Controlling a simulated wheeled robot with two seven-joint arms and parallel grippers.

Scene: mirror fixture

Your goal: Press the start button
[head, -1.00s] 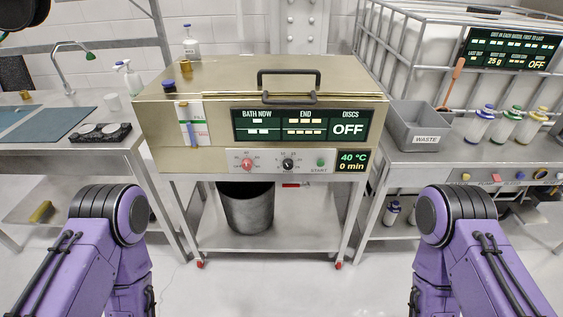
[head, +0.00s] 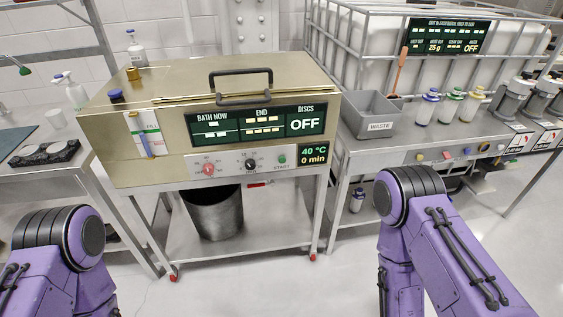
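The green start button (head: 282,159) sits on the grey control strip at the lower right front of the brass-coloured bath machine (head: 120,143), above the label START. Left of it are a black knob (head: 251,165) and a red knob (head: 208,169). The machine's display (head: 257,124) reads BATH NOW, END and DISCS OFF; a small display (head: 313,154) reads 40 °C and 0 min. Nothing covers the button. Only purple upper parts of my two arms show, low at left and right, well apart from the machine. Neither gripper is in view.
The lid handle (head: 241,84) sticks up on the machine's top. A grey WASTE bin (head: 371,116) and several bottles stand on the right bench. A dark bucket (head: 215,214) is on the shelf below. The floor in front is clear.

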